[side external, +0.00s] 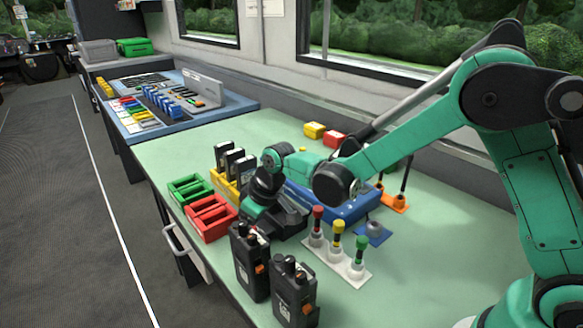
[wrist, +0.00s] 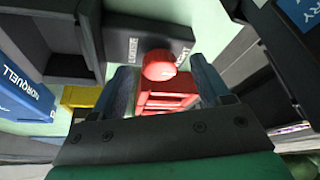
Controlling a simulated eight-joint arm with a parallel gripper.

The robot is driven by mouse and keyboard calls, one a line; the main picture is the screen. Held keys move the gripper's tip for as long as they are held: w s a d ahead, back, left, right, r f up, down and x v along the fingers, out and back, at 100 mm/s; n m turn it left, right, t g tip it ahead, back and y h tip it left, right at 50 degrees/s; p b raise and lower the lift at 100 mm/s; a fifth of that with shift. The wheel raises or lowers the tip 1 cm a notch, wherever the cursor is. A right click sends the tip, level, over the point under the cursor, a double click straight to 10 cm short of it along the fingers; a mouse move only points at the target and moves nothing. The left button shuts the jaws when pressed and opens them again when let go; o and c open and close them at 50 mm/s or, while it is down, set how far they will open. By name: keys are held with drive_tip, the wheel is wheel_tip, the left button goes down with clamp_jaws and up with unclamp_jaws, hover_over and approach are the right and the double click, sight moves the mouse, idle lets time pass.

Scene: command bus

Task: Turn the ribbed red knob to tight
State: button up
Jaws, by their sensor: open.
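The red knob (wrist: 158,65) shows in the wrist view at the edge of a dark panel (wrist: 125,32) with small white lettering on both sides of it. The lettering is only partly readable, and ribs on the knob are too small to tell. My gripper (wrist: 160,68) is open, with one bluish finger to the left of the knob and one to the right. Gaps show between the knob and both fingers; the depth between them is unclear. In the side view my gripper (side external: 272,217) is low over the green table, and I cannot make out the knob there.
A red tray (side external: 210,218) and a green tray (side external: 190,188) lie left of my gripper. Black radios (side external: 250,262) stand in front. A white stand with red, yellow and green knobs (side external: 338,243) is close on the right. A blue case (side external: 345,207) lies behind.

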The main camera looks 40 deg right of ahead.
drive_tip(key=shift+v, duration=2.8)
drive_tip(key=s+d+r+m+t+h, duration=0.1)
drive_tip(key=s+d+r+m, duration=0.1)
drive_tip(key=s+d, duration=0.2)
drive_tip(key=s+d+r+m+t, duration=0.2)
drive_tip(key=s+d+r, duration=0.1)
drive_tip(key=s, duration=0.6)
drive_tip(key=shift+s+d+r+m+h, duration=0.25)
drive_tip(key=shift+d+m+h, duration=0.15)
drive_tip(key=shift+d, duration=0.25)
